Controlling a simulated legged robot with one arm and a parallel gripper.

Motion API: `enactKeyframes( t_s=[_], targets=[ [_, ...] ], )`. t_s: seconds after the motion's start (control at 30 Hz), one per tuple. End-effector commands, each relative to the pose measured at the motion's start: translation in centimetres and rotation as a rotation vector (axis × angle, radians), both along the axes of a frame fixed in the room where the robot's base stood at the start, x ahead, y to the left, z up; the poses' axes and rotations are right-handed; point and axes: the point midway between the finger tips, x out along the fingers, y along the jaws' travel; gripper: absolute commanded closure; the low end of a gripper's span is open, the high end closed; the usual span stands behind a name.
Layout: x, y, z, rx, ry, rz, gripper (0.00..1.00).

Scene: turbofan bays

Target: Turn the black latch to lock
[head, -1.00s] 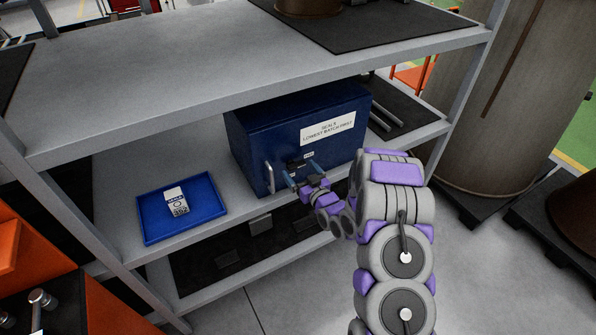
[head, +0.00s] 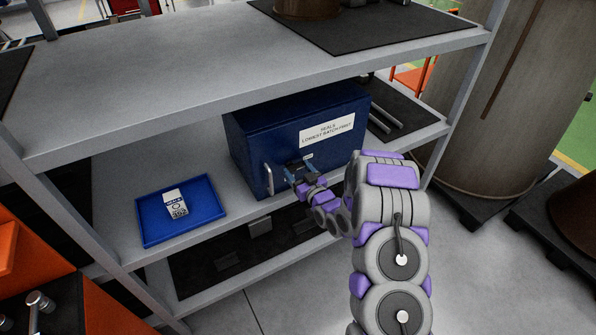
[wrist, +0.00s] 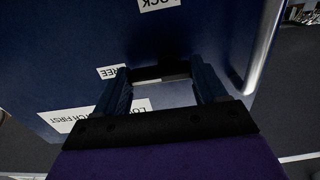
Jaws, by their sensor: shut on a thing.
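The black latch (wrist: 160,71) is on the front of the blue box (head: 250,125). In the wrist view it lies crosswise between the two fingers of my gripper (wrist: 162,80). A small FREE label (wrist: 110,72) is beside the left fingertip, at the latch's left end, and a LOCK label (wrist: 158,4) is at the top edge, apart from the latch. In the head view my gripper (head: 298,172) is at the box front, right of the silver handle, shut on the latch and largely hiding it.
The box's silver handle (head: 268,180) stands out left of my gripper. A blue tray (head: 150,232) with a white packet (head: 175,204) is on the same shelf to the left. The upper shelf (head: 200,85) overhangs the box.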

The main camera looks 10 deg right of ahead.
Motion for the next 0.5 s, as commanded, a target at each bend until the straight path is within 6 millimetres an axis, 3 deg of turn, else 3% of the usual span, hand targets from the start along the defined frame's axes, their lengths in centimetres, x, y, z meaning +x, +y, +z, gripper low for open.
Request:
enactKeyframes(
  t_s=[0.1, 0.5],
  targets=[
    [0.00, 0.01, -0.01, 0.000, 0.000, 0.000, 0.59],
    [0.01, -0.03, -0.01, 0.079, 0.028, -0.001, 0.59]
  ],
)
